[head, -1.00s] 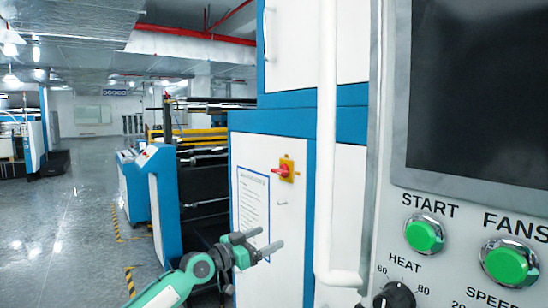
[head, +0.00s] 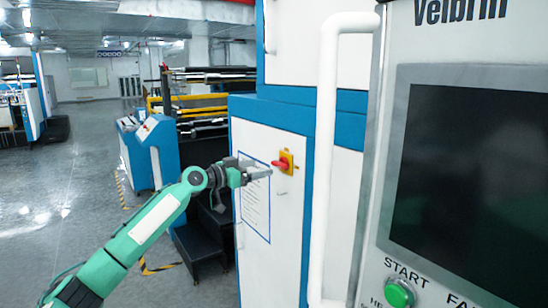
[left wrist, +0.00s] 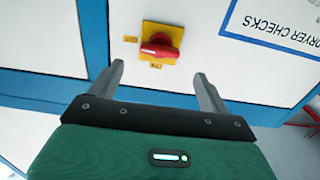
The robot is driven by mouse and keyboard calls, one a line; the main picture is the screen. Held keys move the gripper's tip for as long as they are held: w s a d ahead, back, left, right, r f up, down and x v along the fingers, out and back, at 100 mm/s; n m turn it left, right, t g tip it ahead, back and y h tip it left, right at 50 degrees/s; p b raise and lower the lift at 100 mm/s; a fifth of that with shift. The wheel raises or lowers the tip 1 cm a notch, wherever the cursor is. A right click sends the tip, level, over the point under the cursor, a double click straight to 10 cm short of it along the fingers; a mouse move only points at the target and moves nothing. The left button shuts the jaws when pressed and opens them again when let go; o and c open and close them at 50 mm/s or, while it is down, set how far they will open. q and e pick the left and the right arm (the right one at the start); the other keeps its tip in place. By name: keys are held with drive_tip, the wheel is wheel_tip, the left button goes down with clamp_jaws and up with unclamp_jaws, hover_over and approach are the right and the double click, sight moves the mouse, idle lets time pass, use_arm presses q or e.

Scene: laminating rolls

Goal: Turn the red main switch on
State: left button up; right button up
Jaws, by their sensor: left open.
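The red main switch (head: 281,164) is a red knob on a yellow square plate, fixed to the white cabinet door. In the left wrist view the red switch (left wrist: 158,50) lies beyond and between the fingertips, with small yellow labels beside and below its plate. My left gripper (head: 262,171) is open and empty, just left of the switch in the head view. In the left wrist view its two fingers (left wrist: 160,72) are spread and point at the switch, apart from it. My right gripper is not in view.
A printed checks sheet (head: 255,208) is on the door below my left gripper. A white vertical pipe handle (head: 330,150) and a control panel with a dark screen (head: 475,180) and green START button (head: 398,292) stand at the right. Open floor (head: 75,220) lies left.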

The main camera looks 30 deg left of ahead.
sight(276, 164)
use_arm(q)
drive_tip(key=p+x, duration=0.2)
drive_tip(key=x, duration=0.4)
drive_tip(key=shift+r, duration=0.15)
drive_tip(key=shift+w+d+p, duration=0.2)
drive_tip(key=shift+w+p, duration=0.15)
drive_tip(key=shift+w, duration=0.05)
drive_tip(key=c, duration=1)
